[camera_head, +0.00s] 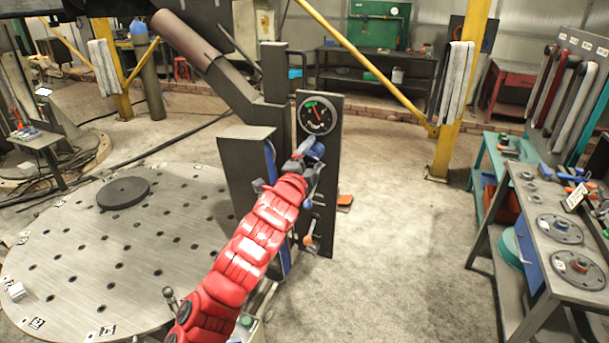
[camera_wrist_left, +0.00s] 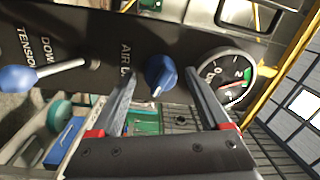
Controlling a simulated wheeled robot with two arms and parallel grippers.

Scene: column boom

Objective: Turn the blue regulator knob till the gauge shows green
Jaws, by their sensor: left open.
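The blue regulator knob (camera_head: 316,150) is on the front of a dark upright panel (camera_head: 325,185), below the round gauge (camera_head: 318,116). The gauge has a black face, a green band and a red needle; the needle seems to lie beside the green, but it is small. In the left wrist view the knob (camera_wrist_left: 161,74) lies between the fingertips of my open left gripper (camera_wrist_left: 161,76), with gaps on both sides. The gauge (camera_wrist_left: 223,78) is just right of the right finger there. In the head view my left gripper (camera_head: 302,158) is at the knob, partly hiding it. My right gripper is not in view.
A lever with a blue ball (camera_wrist_left: 18,78) sticks out of the panel near the "TENSION" lettering. An orange-tipped handle (camera_head: 308,240) is lower on the panel. A round perforated plate (camera_head: 75,240) is at left, a workbench (camera_head: 525,210) at right.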

